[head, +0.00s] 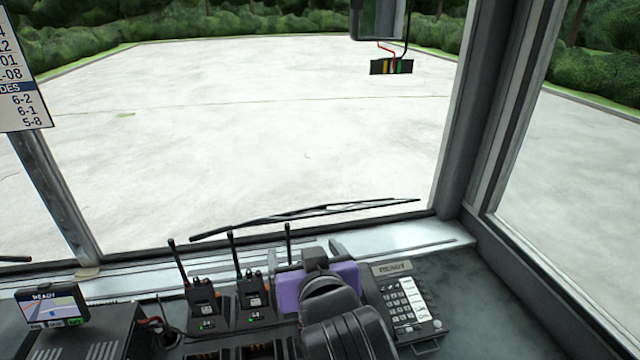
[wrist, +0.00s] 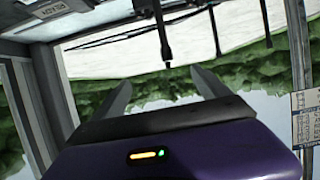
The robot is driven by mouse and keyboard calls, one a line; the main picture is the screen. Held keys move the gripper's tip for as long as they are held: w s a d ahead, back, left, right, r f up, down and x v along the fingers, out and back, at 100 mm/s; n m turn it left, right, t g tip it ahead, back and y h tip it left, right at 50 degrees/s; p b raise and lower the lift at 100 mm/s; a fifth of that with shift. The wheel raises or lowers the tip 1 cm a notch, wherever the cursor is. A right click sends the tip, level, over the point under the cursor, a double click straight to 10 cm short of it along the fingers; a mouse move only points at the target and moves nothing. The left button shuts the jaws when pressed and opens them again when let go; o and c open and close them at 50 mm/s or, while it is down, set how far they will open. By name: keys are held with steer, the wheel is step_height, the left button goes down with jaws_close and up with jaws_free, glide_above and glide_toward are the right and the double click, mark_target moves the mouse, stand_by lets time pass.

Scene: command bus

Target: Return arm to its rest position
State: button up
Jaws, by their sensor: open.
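My arm reaches forward from the bottom of the head view over the dashboard. My gripper (head: 304,250), with a purple body, is low over the console, just left of the keypad phone. In the wrist view, which is upside down, its two grey fingers (wrist: 160,78) are spread wide with nothing between the tips. A radio antenna (wrist: 164,40) shows beyond the gap, and I cannot tell how near it is. That antenna also shows behind my gripper in the head view (head: 288,243); the radio's body is mostly hidden there.
Two handheld radios (head: 204,301) (head: 253,292) stand in chargers left of my gripper. A keypad unit (head: 405,305) marked READY is close on its right. A small screen (head: 52,306) is at far left. The windshield, wiper (head: 305,213) and right pillar (head: 475,130) bound the space.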

step_height(320, 180, up, 6)
steer(key=n+t+y, duration=0.1)
steer(key=t+y, duration=0.1)
steer(key=t, duration=0.1)
steer(key=s+d+f+m+h, duration=0.1)
steer(key=s+d+f, duration=0.5)
steer(key=s, duration=0.7)
steer(key=s+d+f+m+h, duration=0.2)
steer(key=s+d+f, duration=0.4)
steer(key=s+d, duration=0.4)
steer(key=s+d+f+m+g+h, duration=0.1)
steer(key=s+d+f+h, duration=0.2)
steer(key=s, duration=1.4)
steer(key=d+f, duration=0.3)
steer(key=d, duration=0.3)
steer(key=shift+s, duration=0.15)
